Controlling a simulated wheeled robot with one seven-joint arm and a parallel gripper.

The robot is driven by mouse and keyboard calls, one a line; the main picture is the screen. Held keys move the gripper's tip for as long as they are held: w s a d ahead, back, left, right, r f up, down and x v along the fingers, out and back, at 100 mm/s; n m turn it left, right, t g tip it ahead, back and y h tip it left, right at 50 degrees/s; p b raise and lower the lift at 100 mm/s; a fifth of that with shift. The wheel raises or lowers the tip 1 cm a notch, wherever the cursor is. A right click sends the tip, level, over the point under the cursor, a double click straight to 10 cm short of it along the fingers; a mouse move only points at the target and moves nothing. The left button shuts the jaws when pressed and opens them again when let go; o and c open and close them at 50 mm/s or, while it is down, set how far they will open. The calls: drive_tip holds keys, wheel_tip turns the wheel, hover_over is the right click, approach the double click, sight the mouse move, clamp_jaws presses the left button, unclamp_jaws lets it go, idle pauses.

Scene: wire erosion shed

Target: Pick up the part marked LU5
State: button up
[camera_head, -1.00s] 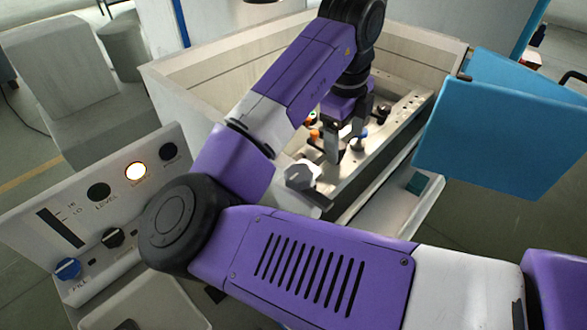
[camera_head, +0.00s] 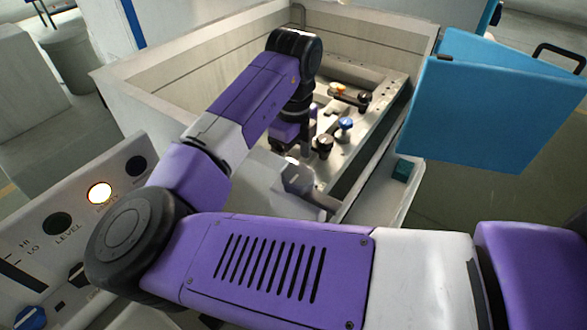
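My gripper (camera_head: 294,142) hangs low inside the open tank (camera_head: 190,72), left of the clamps. My arm hides part of it, and I cannot make out the gap between its fingers or anything held. Small parts and clamps stand on the metal frame (camera_head: 378,112) in the tank: a blue-topped knob (camera_head: 345,125), a dark round knob (camera_head: 324,144) and a dark clamp with an orange piece (camera_head: 339,89). No LU5 marking is legible, so I cannot tell which part bears it.
A blue door (camera_head: 490,105) stands open at the tank's right. The tank's pale walls rise around the frame. A control panel (camera_head: 70,225) with a lit lamp (camera_head: 99,193) is at the lower left. A grey bin (camera_head: 68,72) stands behind.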

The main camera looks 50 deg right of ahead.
drive_tip(key=shift+f, duration=0.75)
clamp_jaws()
drive_tip(key=shift+r, duration=0.15)
